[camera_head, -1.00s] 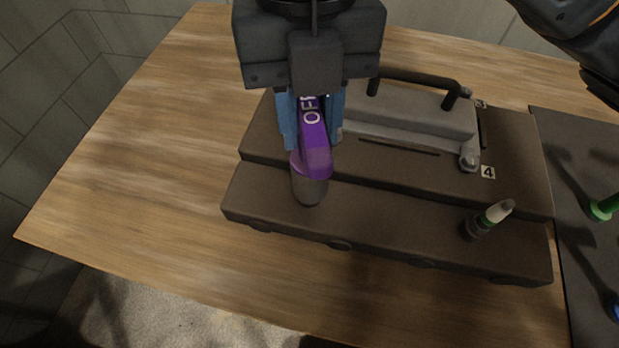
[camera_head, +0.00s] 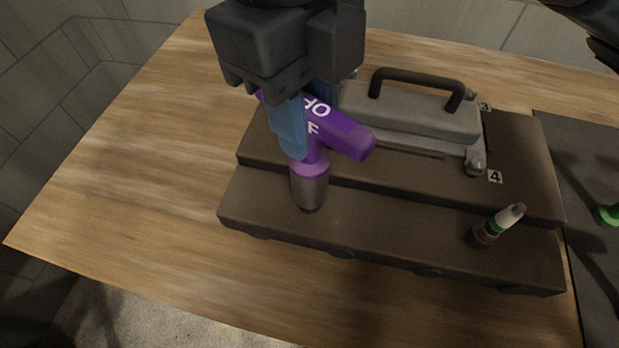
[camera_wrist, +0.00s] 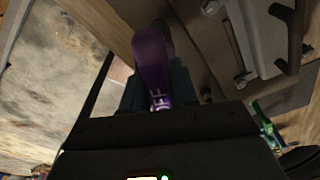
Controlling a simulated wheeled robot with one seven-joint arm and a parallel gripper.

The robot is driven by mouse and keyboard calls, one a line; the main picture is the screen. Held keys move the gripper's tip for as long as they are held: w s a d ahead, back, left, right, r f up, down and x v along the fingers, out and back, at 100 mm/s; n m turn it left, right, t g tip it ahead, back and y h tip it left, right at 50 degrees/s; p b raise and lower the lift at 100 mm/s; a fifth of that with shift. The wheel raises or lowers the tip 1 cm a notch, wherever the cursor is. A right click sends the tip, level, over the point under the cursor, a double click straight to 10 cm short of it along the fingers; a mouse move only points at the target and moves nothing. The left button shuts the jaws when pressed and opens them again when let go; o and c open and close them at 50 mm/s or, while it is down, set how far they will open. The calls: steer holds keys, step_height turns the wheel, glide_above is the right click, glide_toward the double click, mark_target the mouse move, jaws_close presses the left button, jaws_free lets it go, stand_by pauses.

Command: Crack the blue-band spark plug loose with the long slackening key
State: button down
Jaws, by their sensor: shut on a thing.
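A purple key (camera_head: 335,130) with white lettering on its crossbar has a grey metal socket (camera_head: 309,190) below it. The socket stands upright on the front ledge of the dark engine block (camera_head: 385,215), towards its left end. My gripper (camera_head: 306,125) is shut on the purple crossbar, with blue fingers on either side. The purple key (camera_wrist: 153,62) also shows in the wrist view. Whatever is under the socket is hidden, so no blue band shows.
A grey cover with a black handle (camera_head: 415,85) sits on the block behind the key. Number labels 3 and 4 (camera_head: 495,177) are at its right. A dark mat with a green-topped item (camera_head: 608,215) lies at far right. Bare wooden table (camera_head: 130,170) is clear at left.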

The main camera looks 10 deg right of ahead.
steer(key=shift+r, duration=0.2)
step_height(320, 180, up, 4)
steer(key=p, duration=0.4)
steer(key=shift+r, duration=1.35)
steer(key=m, duration=0.4)
steer(key=m+y, duration=0.1)
steer(key=m, duration=0.4)
steer(key=shift+d, duration=0.15)
steer(key=m, duration=0.4)
steer(key=shift+m+y, duration=0.3)
steer(key=shift+m, duration=0.1)
steer(key=m, duration=0.3)
steer(key=shift+d+m, duration=0.1)
steer(key=shift+m, duration=0.2)
